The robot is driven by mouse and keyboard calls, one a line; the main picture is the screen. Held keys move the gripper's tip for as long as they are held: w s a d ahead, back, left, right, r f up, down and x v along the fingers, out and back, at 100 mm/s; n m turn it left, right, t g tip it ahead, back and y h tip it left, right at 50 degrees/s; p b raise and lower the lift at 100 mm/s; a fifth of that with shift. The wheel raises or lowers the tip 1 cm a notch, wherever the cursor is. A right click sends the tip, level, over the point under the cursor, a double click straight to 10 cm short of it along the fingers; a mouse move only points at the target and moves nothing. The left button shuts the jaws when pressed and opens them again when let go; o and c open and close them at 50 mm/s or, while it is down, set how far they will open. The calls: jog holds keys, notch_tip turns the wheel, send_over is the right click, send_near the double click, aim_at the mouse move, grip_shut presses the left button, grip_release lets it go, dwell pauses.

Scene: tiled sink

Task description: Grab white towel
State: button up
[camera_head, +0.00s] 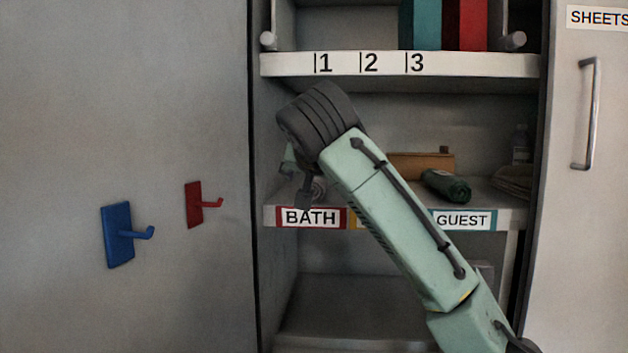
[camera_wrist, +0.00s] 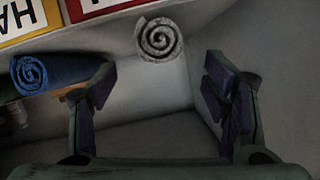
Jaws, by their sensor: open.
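The white towel is a rolled, greyish-white towel (camera_wrist: 159,40) with its spiral end facing the wrist camera. It lies on the shelf at the upper middle of the wrist view. In the head view a small part of this roll (camera_head: 319,188) shows above the BATH label, partly hidden by my gripper. My gripper (camera_wrist: 163,95) is open and empty, one finger to each side below the towel in the wrist view, and the towel is apart from both fingers. In the head view my gripper (camera_head: 304,188) is at the left end of the shelf.
A blue rolled towel (camera_wrist: 48,73) lies close by my left finger in the wrist view. A dark green roll (camera_head: 447,186) and a brown box (camera_head: 420,163) stand further right on the shelf. The cabinet side wall and upper shelf (camera_head: 450,64) bound the space.

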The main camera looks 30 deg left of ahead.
jog(key=x, duration=0.3)
jog(key=shift+w+a+p, duration=0.1)
jog(key=shift+w+p, duration=0.15)
jog(key=shift+p, duration=0.15)
jog(key=shift+w+a+f+p, duration=0.15)
jog(key=shift+w+a+p, duration=0.15)
jog(key=shift+w+p, duration=0.2)
jog(key=p+x, duration=0.1)
jog(key=x, duration=0.2)
jog(key=shift+w+a+p, duration=0.15)
jog(key=shift+w+p, duration=0.15)
jog(key=shift+w+a+f, duration=0.2)
jog(key=shift+w, duration=0.05)
jog(key=shift+c, duration=0.3)
jog(key=c, duration=1.2)
